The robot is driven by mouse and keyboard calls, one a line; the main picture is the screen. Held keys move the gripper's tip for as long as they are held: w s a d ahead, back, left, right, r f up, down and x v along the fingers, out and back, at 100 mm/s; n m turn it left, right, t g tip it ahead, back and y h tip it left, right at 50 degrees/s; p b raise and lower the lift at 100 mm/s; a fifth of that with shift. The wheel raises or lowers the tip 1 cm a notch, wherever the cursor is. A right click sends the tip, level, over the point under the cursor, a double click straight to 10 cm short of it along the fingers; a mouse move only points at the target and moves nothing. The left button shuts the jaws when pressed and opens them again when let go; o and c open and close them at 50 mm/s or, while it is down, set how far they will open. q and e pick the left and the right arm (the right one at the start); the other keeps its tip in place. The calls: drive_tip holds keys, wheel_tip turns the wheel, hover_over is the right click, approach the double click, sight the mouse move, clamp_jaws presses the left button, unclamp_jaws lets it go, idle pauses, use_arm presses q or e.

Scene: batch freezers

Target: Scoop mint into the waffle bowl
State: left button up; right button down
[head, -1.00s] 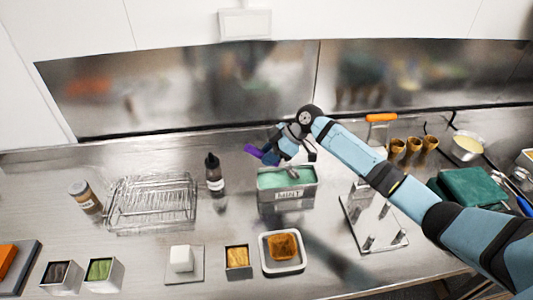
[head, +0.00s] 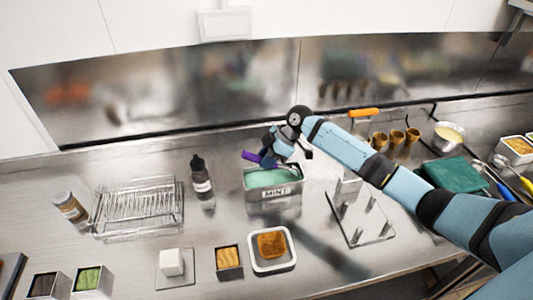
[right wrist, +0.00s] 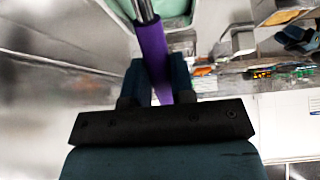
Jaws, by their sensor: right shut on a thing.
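The steel tub labelled MINT (head: 275,192) stands mid-counter and holds pale green mint (head: 270,176). My right gripper (head: 277,152) is over the tub, shut on the purple handle of a scoop (head: 251,156). The purple handle (right wrist: 153,50) also shows between the fingers in the right wrist view, with its metal shaft running up toward the tub. The scoop's head is hard to make out at the mint. The waffle bowl (head: 271,244) appears to be the square brown piece in a white tray (head: 289,262) in front of the tub. My left gripper is out of view.
A dark bottle (head: 201,178) and a wire rack (head: 139,207) stand left of the tub. Small topping tubs (head: 230,271) line the front. A clear stand (head: 360,235), waffle cones (head: 396,139) and a green cloth (head: 452,175) are to the right.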

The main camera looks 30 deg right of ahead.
sight(249, 153)
drive_tip(key=shift+w+a+f+h+p, duration=0.15)
drive_tip(key=shift+a+f+h+p, duration=0.1)
drive_tip(key=shift+a+h+p, duration=0.3)
drive_tip(key=shift+r, duration=0.1)
drive_tip(key=shift+w+a+r+p, duration=0.1)
drive_tip(key=shift+a+r+p, duration=0.2)
drive_tip(key=shift+r, duration=0.5)
drive_tip(key=shift+w+a+r+p, duration=0.1)
drive_tip(key=shift+a+r+p, duration=0.15)
drive_tip(key=shift+r, duration=0.5)
drive_tip(key=shift+w+a+r+g+h, duration=0.1)
drive_tip(key=shift+a+g+h, duration=0.15)
drive_tip(key=shift+a+h, duration=0.35)
drive_tip(key=shift+w+a+f+g+h, duration=0.1)
drive_tip(key=shift+w+a+g+h, duration=0.2)
drive_tip(key=shift+h, duration=0.45)
drive_tip(key=shift+s+a+r+g+h, duration=0.1)
drive_tip(key=shift+a+g+h, duration=0.05)
drive_tip(key=shift+a+h, duration=0.45)
drive_tip(key=shift+s+d, duration=0.1)
drive_tip(key=shift+d, duration=0.05)
